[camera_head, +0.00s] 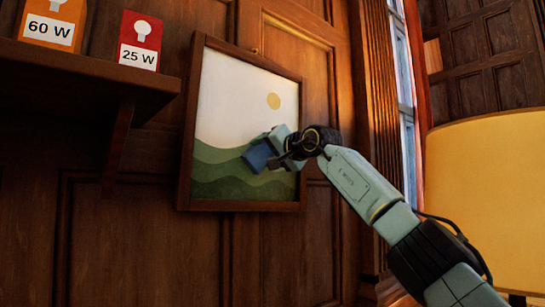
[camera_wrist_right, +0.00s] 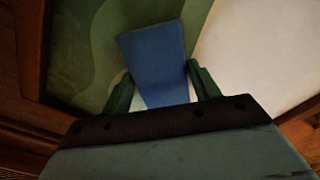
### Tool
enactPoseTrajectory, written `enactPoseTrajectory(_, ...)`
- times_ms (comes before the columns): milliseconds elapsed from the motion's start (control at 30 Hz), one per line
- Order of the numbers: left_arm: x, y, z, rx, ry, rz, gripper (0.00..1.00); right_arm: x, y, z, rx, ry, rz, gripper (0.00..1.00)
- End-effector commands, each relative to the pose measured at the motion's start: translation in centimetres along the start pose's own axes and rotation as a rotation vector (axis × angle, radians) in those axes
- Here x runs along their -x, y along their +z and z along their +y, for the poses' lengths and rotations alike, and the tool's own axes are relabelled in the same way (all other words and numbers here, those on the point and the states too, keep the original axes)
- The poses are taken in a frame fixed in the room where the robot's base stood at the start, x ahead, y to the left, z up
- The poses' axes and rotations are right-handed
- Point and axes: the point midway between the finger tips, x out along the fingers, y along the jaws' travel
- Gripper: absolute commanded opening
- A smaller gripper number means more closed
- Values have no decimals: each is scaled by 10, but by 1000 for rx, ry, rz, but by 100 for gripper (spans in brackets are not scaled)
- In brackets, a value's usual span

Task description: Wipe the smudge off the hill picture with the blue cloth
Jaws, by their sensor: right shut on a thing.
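The hill picture (camera_head: 224,177) hangs in a dark wooden frame on the panelled wall, with green hills, a pale sky and a yellow sun. My right gripper (camera_head: 275,147) is in front of its right part, shut on the blue cloth (camera_head: 259,156). In the right wrist view the blue cloth (camera_wrist_right: 153,60) sits between the two fingers of the right gripper (camera_wrist_right: 160,85), over the green hills. I cannot tell whether the cloth touches the picture. No smudge shows; the cloth and gripper cover part of the picture. My left gripper is not in view.
A dark shelf (camera_head: 75,75) at the upper left holds an orange 60 W box (camera_head: 52,24) and a red 25 W box (camera_head: 139,42). A yellow lampshade (camera_head: 490,200) stands at the right, near my right arm. The wall below the picture is clear.

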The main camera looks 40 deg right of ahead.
Motion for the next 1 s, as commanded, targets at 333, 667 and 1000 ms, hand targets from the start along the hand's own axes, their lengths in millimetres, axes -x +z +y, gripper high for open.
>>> enactPoseTrajectory(333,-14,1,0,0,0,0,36,1,20,-13,3,-1,-3,43)
enactPoseTrajectory(667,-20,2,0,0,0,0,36,2,32,-24,1,0,-2,43)
enactPoseTrajectory(1000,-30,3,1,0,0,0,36,1,53,-40,2,-1,-1,43)
